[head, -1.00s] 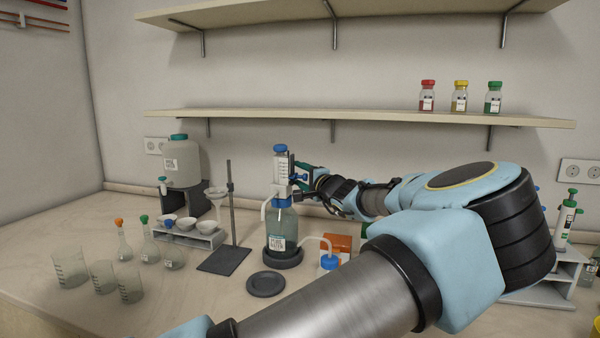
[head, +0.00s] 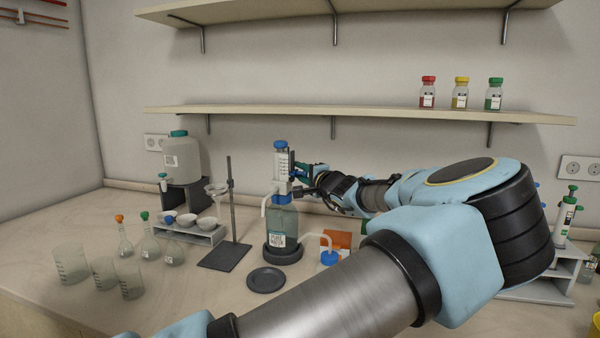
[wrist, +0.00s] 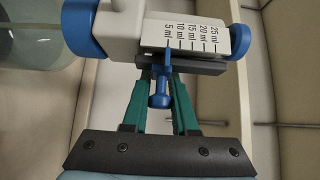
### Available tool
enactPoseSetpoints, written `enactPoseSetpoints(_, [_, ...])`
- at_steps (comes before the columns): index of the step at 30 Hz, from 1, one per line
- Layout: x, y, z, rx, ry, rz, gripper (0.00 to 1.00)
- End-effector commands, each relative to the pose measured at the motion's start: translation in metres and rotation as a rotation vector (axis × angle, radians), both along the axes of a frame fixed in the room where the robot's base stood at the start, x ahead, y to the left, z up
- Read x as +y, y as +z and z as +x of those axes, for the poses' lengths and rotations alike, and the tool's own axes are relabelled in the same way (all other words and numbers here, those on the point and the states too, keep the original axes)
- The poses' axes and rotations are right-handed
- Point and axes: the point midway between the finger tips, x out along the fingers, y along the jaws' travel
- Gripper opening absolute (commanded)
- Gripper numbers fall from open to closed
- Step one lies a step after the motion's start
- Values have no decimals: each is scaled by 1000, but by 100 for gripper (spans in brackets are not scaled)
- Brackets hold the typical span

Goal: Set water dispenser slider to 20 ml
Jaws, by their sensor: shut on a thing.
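The water dispenser (head: 282,160) is a white pump head with a blue cap on a clear bottle (head: 283,222) labelled pure water. Its scale (wrist: 190,36), marked 5 to 25 ml, shows in the wrist view. The blue slider (wrist: 159,100) has its pointer in line with the 5 ml mark, at the left end of the scale. My gripper (wrist: 160,88) is shut on the slider, one green finger on each side of its stem. In the head view my gripper (head: 300,175) is at the dispenser's right side, where the slider is hard to make out.
A stand with a funnel (head: 230,210) is left of the dispenser, with flasks and beakers further left. A dark round dish (head: 266,280) lies in front. An orange box (head: 336,239) and a blue-capped vessel (head: 329,258) are at the right. A shelf (head: 360,115) runs above.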

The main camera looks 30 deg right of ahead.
Motion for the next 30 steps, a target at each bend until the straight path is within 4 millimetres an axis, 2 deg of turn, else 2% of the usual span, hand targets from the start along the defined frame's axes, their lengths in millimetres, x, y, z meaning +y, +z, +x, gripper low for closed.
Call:
enactPoseSetpoints(26, [0,-1,0,2,0,1,0])
enactPoseSetpoints(30, [-1,10,0,1,-1,-5,0])
